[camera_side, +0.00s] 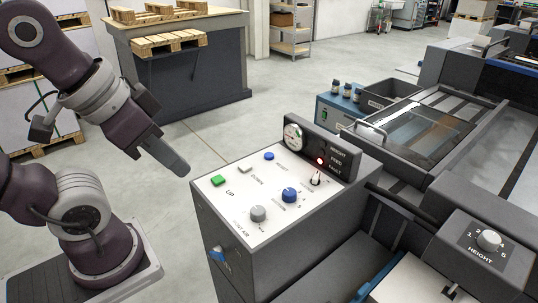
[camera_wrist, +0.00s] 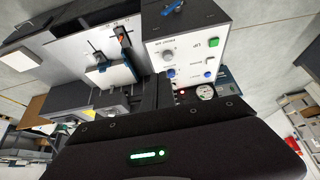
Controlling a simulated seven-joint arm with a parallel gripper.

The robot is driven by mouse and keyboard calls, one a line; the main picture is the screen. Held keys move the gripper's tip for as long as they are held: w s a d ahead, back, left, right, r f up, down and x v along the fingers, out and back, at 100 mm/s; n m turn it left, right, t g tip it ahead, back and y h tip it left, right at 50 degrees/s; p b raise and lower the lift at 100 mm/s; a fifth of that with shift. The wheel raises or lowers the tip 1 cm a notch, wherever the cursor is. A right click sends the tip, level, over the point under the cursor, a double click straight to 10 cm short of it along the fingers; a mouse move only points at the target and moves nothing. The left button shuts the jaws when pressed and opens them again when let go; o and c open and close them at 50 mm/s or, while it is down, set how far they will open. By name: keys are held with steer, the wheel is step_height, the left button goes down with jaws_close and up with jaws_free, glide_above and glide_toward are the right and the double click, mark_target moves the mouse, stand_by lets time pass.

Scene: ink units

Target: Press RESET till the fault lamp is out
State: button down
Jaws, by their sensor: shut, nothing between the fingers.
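The white sloped control panel (camera_side: 235,190) carries a green button (camera_side: 218,180), a white button (camera_side: 245,169) and a blue button (camera_side: 269,156) with a label reading like RESET beside it. A red lamp (camera_side: 320,161) glows on the dark upright display (camera_side: 334,150), near the FEED and FAULT labels. My gripper (camera_side: 182,168) is shut and empty, left of the panel and apart from it. In the wrist view the panel (camera_wrist: 186,38) is at top centre, with the lit red lamp (camera_wrist: 182,92) at its lower edge.
The panel also bears a blue knob (camera_side: 289,195), a grey knob (camera_side: 258,214), a toggle switch (camera_side: 316,178) and, behind, a round gauge (camera_side: 293,136). Machine beds lie to the right. A grey bench with pallets (camera_side: 180,75) stands behind. The air above the panel is clear.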

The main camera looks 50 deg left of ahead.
stand_by(0.4)
steer(key=m+t, duration=0.4)
steer(key=m, duration=0.4)
glide_above(267, 156)
step_height(267, 156, down, 12)
steer(key=shift+a+r+y, duration=0.1)
steer(key=shift+r+y, duration=0.15)
steer(key=shift+y, duration=0.25)
steer(key=shift+f, duration=0.1)
steer(key=shift+f, duration=4.3)
steer(key=shift+f, duration=0.1)
steer(key=shift+f, duration=0.35)
